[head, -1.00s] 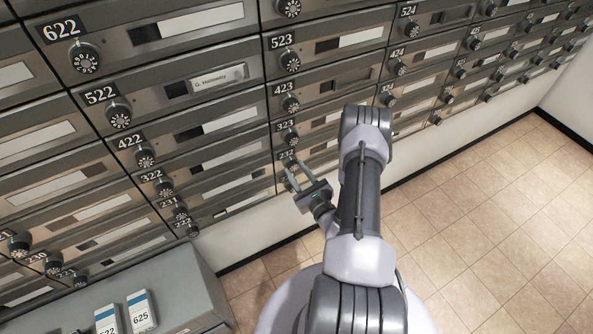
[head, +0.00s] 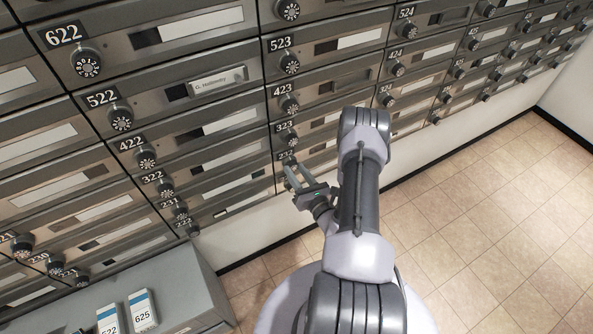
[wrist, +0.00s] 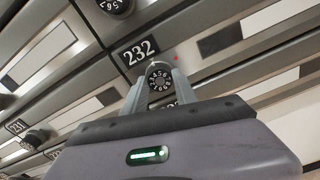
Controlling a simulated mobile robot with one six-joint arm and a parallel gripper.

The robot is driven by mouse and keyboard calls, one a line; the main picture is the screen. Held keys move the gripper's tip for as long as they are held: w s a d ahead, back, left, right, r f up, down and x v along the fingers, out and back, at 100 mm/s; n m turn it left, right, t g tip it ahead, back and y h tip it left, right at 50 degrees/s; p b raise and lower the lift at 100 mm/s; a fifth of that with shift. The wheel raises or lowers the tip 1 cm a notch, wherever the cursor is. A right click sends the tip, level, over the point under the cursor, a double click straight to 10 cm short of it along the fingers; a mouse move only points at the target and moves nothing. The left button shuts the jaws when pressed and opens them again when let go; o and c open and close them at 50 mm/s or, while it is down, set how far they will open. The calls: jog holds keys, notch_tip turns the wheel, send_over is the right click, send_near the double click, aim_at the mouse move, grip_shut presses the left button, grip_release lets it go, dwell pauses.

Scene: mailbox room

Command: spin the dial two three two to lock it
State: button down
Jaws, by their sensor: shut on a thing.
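The dial (wrist: 160,78) of mailbox 232 is a dark round knob with white figures on its face, just below right of its 232 number plate (wrist: 140,51) in the wrist view. My gripper (wrist: 161,86) has one finger on each side of this dial and is shut on it. In the head view my gripper (head: 289,172) reaches up to the row of doors at the 232 dial (head: 289,160), which is small and partly covered by the fingers. I cannot read the dial's setting.
Dial 231 (wrist: 37,138) is at lower left in the wrist view. Other mailbox dials, such as 323 (head: 291,140), sit close above. A grey cabinet (head: 190,280) with boxes labelled 625 (head: 142,312) and 522 stands at lower left. Tiled floor at right is clear.

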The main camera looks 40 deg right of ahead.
jog(key=m, duration=0.4)
jog(key=shift+r+m+p, duration=0.1)
jog(key=shift+m+p, duration=0.2)
jog(key=shift+p, duration=0.05)
jog(key=m, duration=0.3)
jog(key=shift+m, duration=0.4)
jog(key=m, duration=1.5)
jog(key=shift+w, duration=0.1)
jog(key=m, duration=0.6)
jog(key=shift+m, duration=0.3)
